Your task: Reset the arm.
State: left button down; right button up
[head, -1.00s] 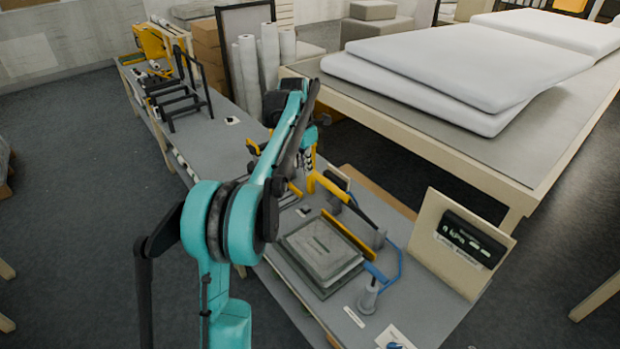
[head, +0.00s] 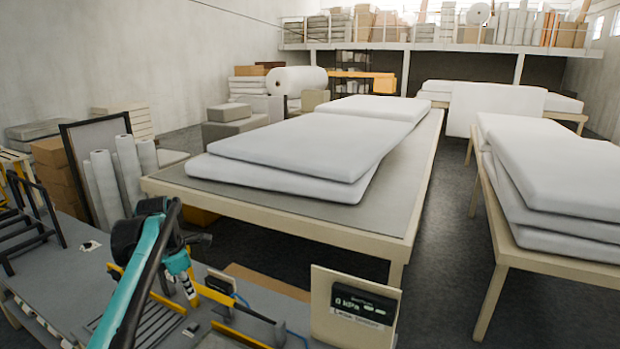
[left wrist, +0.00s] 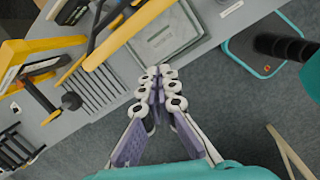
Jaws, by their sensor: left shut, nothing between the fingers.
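My left arm, teal and black, rises from the bottom left of the head view over the grey workbench (head: 80,262). My left gripper (head: 190,288) is small and partly hidden there, hanging over the bench beside the yellow-handled tool. In the left wrist view the left gripper (left wrist: 158,76) has its purple-padded fingers drawn together at the tips, with nothing between them. My right gripper is in neither view.
A panel with a small display (head: 352,306) stands on the bench. A black rack (head: 30,225) is at the left. A large table (head: 395,238) with white pads (head: 285,172) stands behind. In the left wrist view a slotted plate (left wrist: 98,92) and yellow bars lie near the gripper.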

pick_arm(q)
jog(key=s+d+f+m+t+b, duration=0.2)
jog(key=s+d+f+m+b, duration=0.5)
jog(key=s+f+m, duration=0.6)
jog(key=s+d+f+m+t+b, duration=0.3)
jog(key=s+d+f+m+b, duration=0.5)
jog(key=s+f+m, duration=0.5)
jog(key=shift+d+f+m+b, duration=0.25)
jog(key=shift+d+m+b, duration=0.05)
jog(key=shift+d, duration=0.05)
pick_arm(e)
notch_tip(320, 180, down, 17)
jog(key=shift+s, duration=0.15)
